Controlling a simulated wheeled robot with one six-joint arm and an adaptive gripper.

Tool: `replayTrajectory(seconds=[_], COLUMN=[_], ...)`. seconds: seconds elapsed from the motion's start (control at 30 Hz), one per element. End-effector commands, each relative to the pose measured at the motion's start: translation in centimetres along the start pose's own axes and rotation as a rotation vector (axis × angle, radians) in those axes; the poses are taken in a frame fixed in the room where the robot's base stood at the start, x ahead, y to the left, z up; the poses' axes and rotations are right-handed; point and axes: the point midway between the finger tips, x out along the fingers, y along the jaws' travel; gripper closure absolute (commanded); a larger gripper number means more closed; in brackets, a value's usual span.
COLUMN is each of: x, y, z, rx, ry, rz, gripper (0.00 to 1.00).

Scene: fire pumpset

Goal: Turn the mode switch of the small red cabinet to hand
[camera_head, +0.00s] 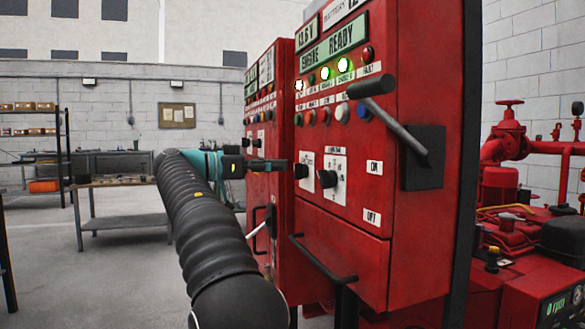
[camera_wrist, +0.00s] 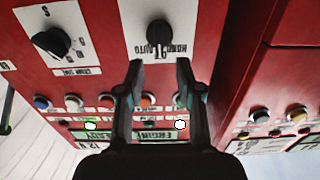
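The front red cabinet (camera_head: 380,215) carries two dark rotary knobs on white plates. The left knob (camera_head: 301,171) is closest to my gripper (camera_head: 276,166), which comes in from the left with its tips a little short of the panel. In the wrist view, which is upside down, a black knob (camera_wrist: 159,33) on a lettered white plate (camera_wrist: 135,18) lies ahead, between the lines of the two fingers. My gripper (camera_wrist: 159,70) is open and empty there, apart from the knob.
A second knob (camera_wrist: 51,43) sits to the left in the wrist view. A lever handle (camera_head: 400,125) juts from the front cabinet and a bar handle (camera_head: 322,262) below. Another red cabinet (camera_head: 262,190) stands behind. Red pump pipes (camera_head: 508,140) are at right; open floor lies left.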

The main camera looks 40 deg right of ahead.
Motion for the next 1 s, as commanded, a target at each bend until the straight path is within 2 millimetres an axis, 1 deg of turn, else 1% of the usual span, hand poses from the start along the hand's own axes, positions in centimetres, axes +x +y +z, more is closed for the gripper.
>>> replayTrajectory(seconds=[0.03,0.1,0.3,0.47,0.7,0.77,0.8,0.83,0.87,1.0], x=[1.0,2.0,4.1,4.6,4.6,4.6,4.6,4.6,4.6,4.6], y=[0.1,0.1,0.0,0.0,0.0,0.0,0.0,0.0,0.0,0.0], z=[0.0,0.0,0.0,0.0,0.0,0.0,0.0,0.0,0.0,0.0], rx=[0.0,0.0,0.0,0.0,0.0,0.0,0.0,0.0,0.0,-0.003], ry=[-0.001,-0.001,0.0,0.0,0.0,0.0,0.0,0.0,0.0,0.0], rz=[0.004,0.003,0.001,0.0,0.0,0.0,0.0,0.0,0.0,0.0], gripper=[0.65,0.65,0.65,0.65,0.65,0.8,0.9,0.97,1.0,1.0])
